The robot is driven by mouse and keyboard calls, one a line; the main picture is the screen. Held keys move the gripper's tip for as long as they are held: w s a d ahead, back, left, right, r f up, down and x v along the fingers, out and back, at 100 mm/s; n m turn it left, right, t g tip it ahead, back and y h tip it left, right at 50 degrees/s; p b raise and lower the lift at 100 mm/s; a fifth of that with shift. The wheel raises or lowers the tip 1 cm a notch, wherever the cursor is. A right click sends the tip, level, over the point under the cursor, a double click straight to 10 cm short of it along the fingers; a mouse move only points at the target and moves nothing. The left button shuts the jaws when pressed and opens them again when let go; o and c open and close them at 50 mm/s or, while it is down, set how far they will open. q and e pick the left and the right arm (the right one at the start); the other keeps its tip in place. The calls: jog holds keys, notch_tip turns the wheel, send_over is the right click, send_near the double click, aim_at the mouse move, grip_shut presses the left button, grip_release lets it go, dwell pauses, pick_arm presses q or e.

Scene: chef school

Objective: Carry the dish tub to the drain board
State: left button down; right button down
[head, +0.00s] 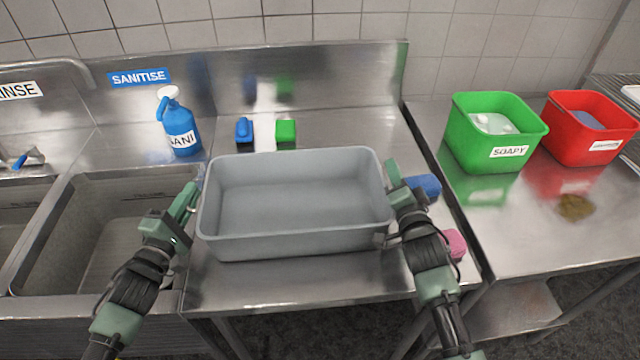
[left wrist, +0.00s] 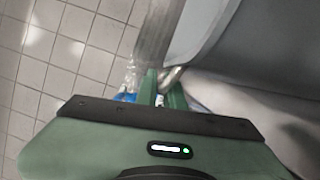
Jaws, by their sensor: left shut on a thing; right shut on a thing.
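The grey dish tub (head: 290,240) is empty and level over the steel drain board (head: 350,284) in the head view. I cannot tell whether its base touches the board. My left gripper (head: 194,190) is shut on the tub's left rim. In the left wrist view my left gripper (left wrist: 160,85) has its fingers at the tub's grey wall (left wrist: 230,40). My right gripper (head: 392,180) is shut on the tub's right rim.
A blue sanitiser bottle (head: 178,125), a blue brush (head: 244,130) and a green block (head: 286,131) stand behind. Blue (head: 425,185) and pink (head: 455,244) items lie at right. Sink basin (head: 100,230) is left; green (head: 485,150) and red (head: 580,145) buckets are right.

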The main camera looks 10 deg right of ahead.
pick_arm(q)
jog(key=c, duration=1.9)
grip_release()
jog(key=shift+f, duration=0.2)
pick_arm(e)
jog(key=c, duration=1.9)
grip_release()
jog(key=shift+f, duration=0.25)
pick_arm(q)
jog(key=o, duration=0.4)
jog(key=shift+s, duration=0.1)
pick_arm(e)
jog(key=o, duration=0.4)
jog(key=shift+s+r, duration=0.1)
jog(key=shift+r, duration=0.05)
pick_arm(q)
jog(key=shift+r, duration=0.1)
jog(key=shift+s, duration=0.1)
jog(key=v, duration=1.2)
pick_arm(e)
jog(key=s, duration=0.8)
jog(key=s+a, duration=0.1)
jog(key=s, duration=0.3)
